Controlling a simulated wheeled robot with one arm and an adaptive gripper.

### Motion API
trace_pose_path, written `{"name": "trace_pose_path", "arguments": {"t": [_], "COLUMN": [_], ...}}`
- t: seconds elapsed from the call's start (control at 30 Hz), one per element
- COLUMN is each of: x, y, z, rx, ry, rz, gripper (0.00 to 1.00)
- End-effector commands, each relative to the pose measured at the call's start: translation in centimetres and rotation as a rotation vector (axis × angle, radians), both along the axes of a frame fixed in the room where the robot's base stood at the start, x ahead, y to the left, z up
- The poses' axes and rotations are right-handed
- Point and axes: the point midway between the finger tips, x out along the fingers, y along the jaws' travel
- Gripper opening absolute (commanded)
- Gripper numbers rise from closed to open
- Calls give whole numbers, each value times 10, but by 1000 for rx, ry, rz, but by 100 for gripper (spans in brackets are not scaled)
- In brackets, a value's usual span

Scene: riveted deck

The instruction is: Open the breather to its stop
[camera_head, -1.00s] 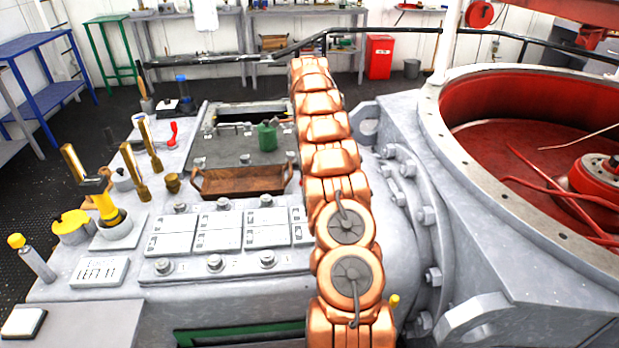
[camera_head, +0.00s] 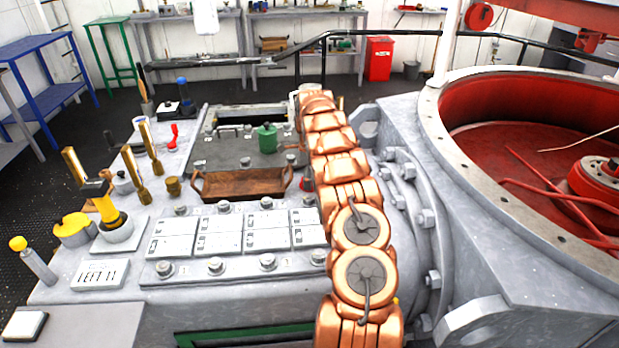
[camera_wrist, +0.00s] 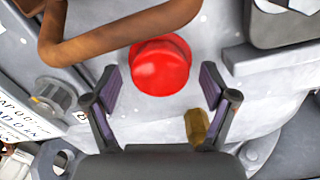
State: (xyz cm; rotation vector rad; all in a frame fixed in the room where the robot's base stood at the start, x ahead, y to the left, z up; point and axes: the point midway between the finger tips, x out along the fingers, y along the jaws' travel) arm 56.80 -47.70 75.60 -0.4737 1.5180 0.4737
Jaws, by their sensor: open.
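In the wrist view a round red cap (camera_wrist: 160,66) sits on the grey deck, just beyond my gripper (camera_wrist: 158,90). It may be the breather; no label on it is readable. My gripper is open, with one purple-padded finger to each side of the cap's near edge. No contact shows. In the head view a small red part (camera_head: 306,183), likely the same cap, shows at the right end of the brown tray, partly behind my copper-coloured arm. My gripper is hidden there.
The brown tray (camera_head: 240,196) has a raised handle; in the wrist view its handle (camera_wrist: 120,28) passes close above the cap. A brass hexagonal fitting (camera_wrist: 197,127) lies by the right finger. Labelled panels (camera_head: 218,242) lie in front.

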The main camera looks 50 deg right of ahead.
Motion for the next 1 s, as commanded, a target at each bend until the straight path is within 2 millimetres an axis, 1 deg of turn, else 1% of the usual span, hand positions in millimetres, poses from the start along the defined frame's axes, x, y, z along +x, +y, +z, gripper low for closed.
{"name": "trace_pose_path", "arguments": {"t": [0.27,0.8,0.83,1.0], "x": [0,0,0,0], "y": [0,0,0,0], "z": [-1,-1,-1,-1], "rx": [0,1,1,2], "ry": [0,1,1,1], "rz": [0,0,0,5], "gripper": [83,27,24,24]}}
